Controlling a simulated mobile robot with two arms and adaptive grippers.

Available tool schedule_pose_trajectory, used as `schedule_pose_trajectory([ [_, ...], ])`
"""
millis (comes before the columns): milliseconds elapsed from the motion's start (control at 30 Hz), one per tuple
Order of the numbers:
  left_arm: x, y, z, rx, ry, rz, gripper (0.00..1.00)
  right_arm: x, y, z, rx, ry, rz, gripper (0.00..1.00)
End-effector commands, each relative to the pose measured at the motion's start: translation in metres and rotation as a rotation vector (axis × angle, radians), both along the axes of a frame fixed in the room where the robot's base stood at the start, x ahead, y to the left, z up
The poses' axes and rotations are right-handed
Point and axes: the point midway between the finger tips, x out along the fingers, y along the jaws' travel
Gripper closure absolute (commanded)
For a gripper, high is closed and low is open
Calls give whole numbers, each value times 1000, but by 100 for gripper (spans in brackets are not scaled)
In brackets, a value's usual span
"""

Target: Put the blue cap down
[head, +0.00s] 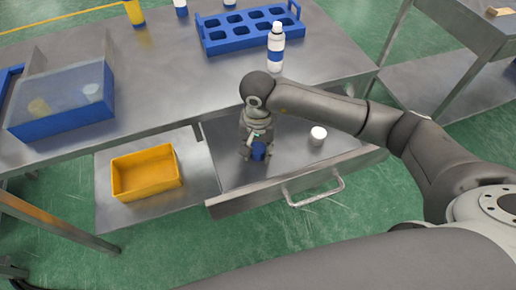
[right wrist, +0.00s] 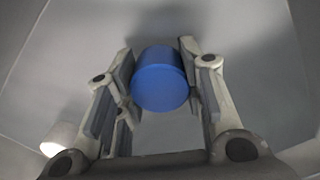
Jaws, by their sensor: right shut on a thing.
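The blue cap (head: 259,151) is a short blue cylinder inside the open metal drawer (head: 225,165) in the head view. My right gripper (head: 257,148) reaches down into the drawer and is shut on the cap. In the right wrist view the cap (right wrist: 160,82) sits between the two fingers of the gripper (right wrist: 158,80), near their tips. A shadow lies on the drawer floor beside it. I cannot tell whether the cap touches the floor. My left gripper is not in view.
A white cap (head: 318,134) lies in the drawer to the right and shows in the wrist view (right wrist: 62,140). The drawer handle (head: 315,194) is in front. A yellow bin (head: 146,173) is at left. Above stand a bottle (head: 276,48), blue rack (head: 250,28) and lidded blue box (head: 65,118).

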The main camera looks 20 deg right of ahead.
Motion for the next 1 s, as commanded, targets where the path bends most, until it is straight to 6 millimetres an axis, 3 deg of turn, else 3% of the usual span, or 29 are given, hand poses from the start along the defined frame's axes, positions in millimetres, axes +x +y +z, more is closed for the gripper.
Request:
schedule_pose_trajectory([
  [167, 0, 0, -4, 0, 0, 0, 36, 0, 0, -3, 0, 0, 0, 95],
  [200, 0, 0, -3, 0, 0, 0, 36, 0, 0, -2, 0, 0, 0, 63],
  [367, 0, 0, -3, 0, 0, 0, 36, 0, 0, -2, 0, 0, 0, 42],
  [767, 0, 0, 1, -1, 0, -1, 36, 0, 0, 1, 0, 0, 0, 42],
  [967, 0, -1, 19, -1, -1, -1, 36, 0, 0, 17, 1, 0, 0, 42],
  [1000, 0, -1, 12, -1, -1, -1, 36, 3, 0, 25, 3, -8, 0, 42],
])
